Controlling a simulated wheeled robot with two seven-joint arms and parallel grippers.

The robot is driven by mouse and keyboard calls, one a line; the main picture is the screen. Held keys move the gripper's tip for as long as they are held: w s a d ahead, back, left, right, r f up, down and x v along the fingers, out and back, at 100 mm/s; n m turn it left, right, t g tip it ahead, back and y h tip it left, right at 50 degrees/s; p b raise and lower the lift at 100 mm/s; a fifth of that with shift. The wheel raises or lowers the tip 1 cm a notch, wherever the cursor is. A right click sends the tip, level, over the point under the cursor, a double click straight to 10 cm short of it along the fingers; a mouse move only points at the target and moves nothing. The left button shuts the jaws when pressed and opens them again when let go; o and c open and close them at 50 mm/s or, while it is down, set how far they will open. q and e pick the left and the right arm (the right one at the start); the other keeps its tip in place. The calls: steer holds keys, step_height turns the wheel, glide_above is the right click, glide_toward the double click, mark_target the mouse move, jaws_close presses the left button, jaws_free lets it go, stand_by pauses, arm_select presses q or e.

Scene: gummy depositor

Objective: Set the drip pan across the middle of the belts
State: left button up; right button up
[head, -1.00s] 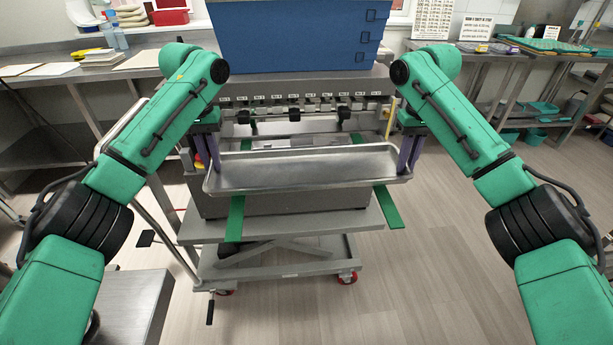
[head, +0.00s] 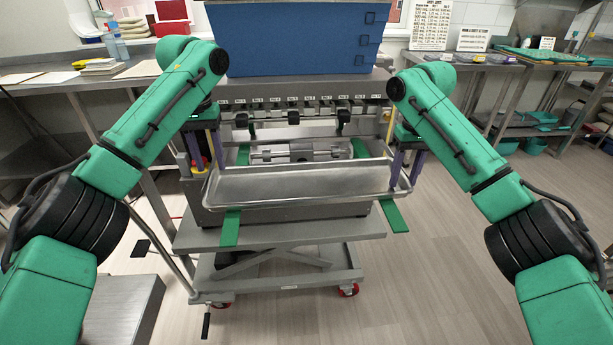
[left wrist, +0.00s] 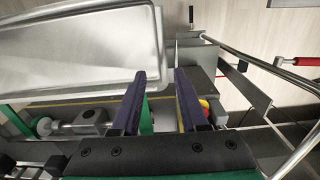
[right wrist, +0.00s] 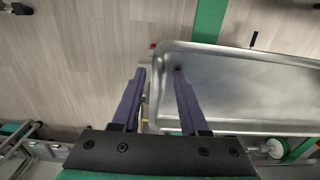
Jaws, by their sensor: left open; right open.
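The drip pan (head: 300,185) is a long shallow metal tray lying crosswise over the two green belts (head: 231,228), whose front ends stick out below it. It looks roughly level; its exact contact with the belts is hidden. My left gripper (head: 208,165) is open at the pan's left end. In the left wrist view the pan's end rim (left wrist: 156,50) runs between the spread fingers (left wrist: 161,72). My right gripper (head: 406,172) is open at the right end. In the right wrist view the pan (right wrist: 240,85) has its end rim between the fingers (right wrist: 158,70).
The depositor's nozzle row (head: 300,108) and blue hopper (head: 295,38) stand behind and above the pan. The machine rests on a grey wheeled cart (head: 280,236). Side tables stand left and right; the floor at the right front is clear.

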steer(key=shift+d, duration=0.1)
step_height(320, 180, up, 8)
steer(key=shift+f, duration=0.2)
arm_select(q)
step_height(320, 180, up, 4)
steer(key=shift+d+f, duration=0.1)
steer(key=shift+d, duration=0.05)
steer(key=shift+f, duration=0.1)
arm_select(e)
steer(key=shift+f, duration=0.1)
